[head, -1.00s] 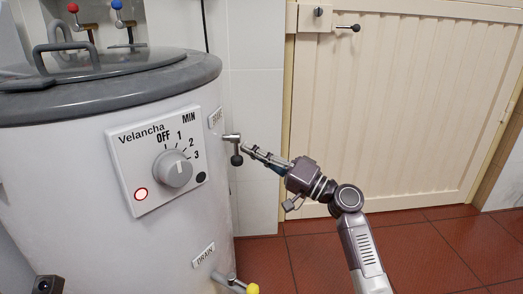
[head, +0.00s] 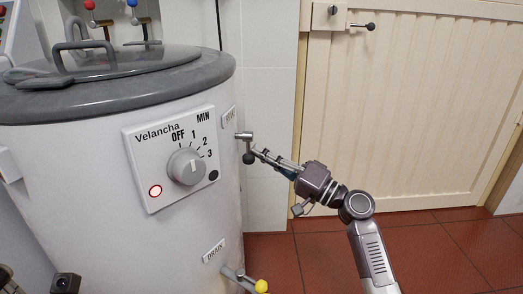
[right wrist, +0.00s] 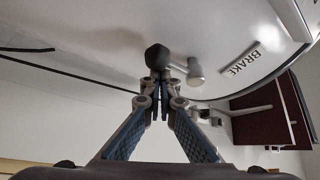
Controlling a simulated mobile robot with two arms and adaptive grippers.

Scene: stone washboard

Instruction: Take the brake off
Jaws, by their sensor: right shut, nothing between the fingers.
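The brake lever is a short metal arm (head: 244,135) with a dark knob (head: 249,158) hanging down from it, on the right side of the white washing drum (head: 80,190). In the right wrist view the knob (right wrist: 157,57) is just beyond my fingertips, with the metal pivot (right wrist: 195,72) to its right and the BRAKE label (right wrist: 243,60) farther right. My right gripper (head: 257,153) is shut and empty, its tips at the knob's right side in the head view. They look touching or nearly so; I cannot tell which. My left gripper is not visible.
A drain valve with a yellow knob (head: 261,286) sticks out below. A cream door (head: 400,110) stands behind. The red tiled floor (head: 440,250) is clear.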

